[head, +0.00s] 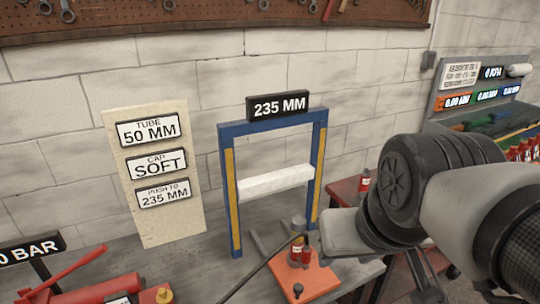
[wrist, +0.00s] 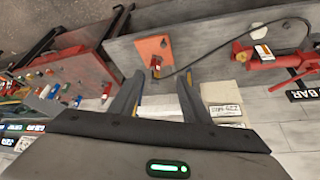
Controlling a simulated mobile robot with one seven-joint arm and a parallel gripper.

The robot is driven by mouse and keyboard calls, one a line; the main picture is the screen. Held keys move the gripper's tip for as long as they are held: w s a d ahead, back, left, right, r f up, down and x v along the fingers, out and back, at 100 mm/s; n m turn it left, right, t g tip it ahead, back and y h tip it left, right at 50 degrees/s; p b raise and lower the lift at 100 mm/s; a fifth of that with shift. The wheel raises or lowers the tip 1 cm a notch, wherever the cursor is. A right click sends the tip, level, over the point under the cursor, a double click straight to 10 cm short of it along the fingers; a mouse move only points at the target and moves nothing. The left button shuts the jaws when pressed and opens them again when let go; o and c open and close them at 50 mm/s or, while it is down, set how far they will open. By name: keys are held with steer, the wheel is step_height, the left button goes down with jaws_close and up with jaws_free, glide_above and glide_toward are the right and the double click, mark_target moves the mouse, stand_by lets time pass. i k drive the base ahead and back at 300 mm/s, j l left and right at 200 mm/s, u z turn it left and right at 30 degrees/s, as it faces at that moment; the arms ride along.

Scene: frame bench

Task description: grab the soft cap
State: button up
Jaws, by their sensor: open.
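I cannot tell which object is the soft cap. Small red pieces with pale labels (head: 296,249) stand on an orange plate (head: 318,283) beneath the blue frame (head: 231,130). A small dark knob (head: 298,289) is at the plate's front. A similar red piece (head: 363,180) stands on the red bench at right. In the wrist view my gripper (wrist: 161,73) is open with nothing between its fingers; the orange plate (wrist: 146,46) lies beyond them.
The blue frame holds a white crossbar (head: 275,181) and a 235 mm sign. A red pump (head: 100,290) stands at front left; its dark hose (head: 255,270) runs to the plate. A red bench (wrist: 70,72) with coloured tools lies left in the wrist view.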

mark_target(298, 222)
steer(key=i+l+u, duration=0.35)
steer(key=l+u, duration=0.15)
steer(key=l, duration=0.2)
steer(key=i+l+u, duration=0.1)
steer(key=l+u, duration=0.15)
steer(key=l, duration=0.15)
